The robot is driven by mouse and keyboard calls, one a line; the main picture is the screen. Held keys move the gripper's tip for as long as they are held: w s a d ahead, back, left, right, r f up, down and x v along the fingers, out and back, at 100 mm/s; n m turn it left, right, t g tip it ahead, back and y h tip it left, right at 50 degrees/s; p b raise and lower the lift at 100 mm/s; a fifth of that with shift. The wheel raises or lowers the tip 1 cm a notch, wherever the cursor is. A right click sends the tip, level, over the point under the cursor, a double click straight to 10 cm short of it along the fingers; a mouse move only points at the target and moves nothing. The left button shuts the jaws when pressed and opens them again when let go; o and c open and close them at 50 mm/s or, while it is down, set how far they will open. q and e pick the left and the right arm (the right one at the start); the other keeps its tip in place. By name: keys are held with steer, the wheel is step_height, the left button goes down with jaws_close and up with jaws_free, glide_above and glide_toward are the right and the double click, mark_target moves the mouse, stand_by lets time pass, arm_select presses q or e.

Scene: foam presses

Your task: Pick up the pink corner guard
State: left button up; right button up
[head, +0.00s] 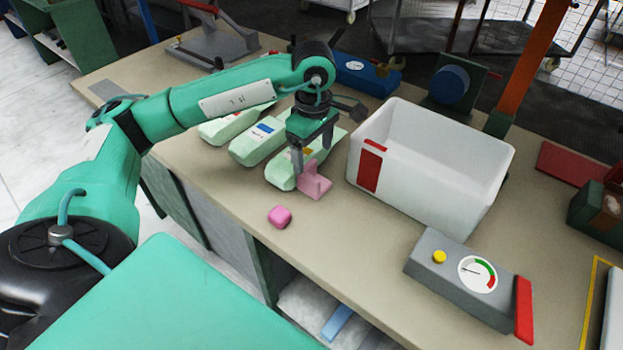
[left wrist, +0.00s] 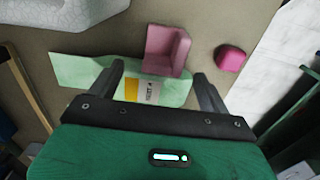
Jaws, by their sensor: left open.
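The pink corner guard (head: 315,183) stands on the bench between a pale green foam piece and the white bin. It is an L-shaped piece, and it also shows in the left wrist view (left wrist: 165,50), beyond and between the two fingers. My left gripper (head: 312,160) is open, with its fingers pointing down just above and behind the guard. In the left wrist view the left gripper (left wrist: 160,80) has nothing between its fingertips that it grips. My right gripper is in neither view.
A small magenta block (head: 279,216) lies in front of the guard. Pale green foam pieces (head: 257,143) lie to the left. A white bin (head: 430,165) stands to the right, and a grey gauge box (head: 440,262) lies in front of it.

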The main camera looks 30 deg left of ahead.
mark_target(311, 172)
arm_select(q)
steer(key=shift+f, duration=0.8)
steer(key=f, duration=0.1)
steer(key=f+p, duration=0.1)
steer(key=f, duration=0.2)
steer(key=shift+s+f, duration=0.25)
steer(key=shift+f, duration=0.4)
steer(key=c, duration=0.9)
steer(key=shift+c, duration=0.8)
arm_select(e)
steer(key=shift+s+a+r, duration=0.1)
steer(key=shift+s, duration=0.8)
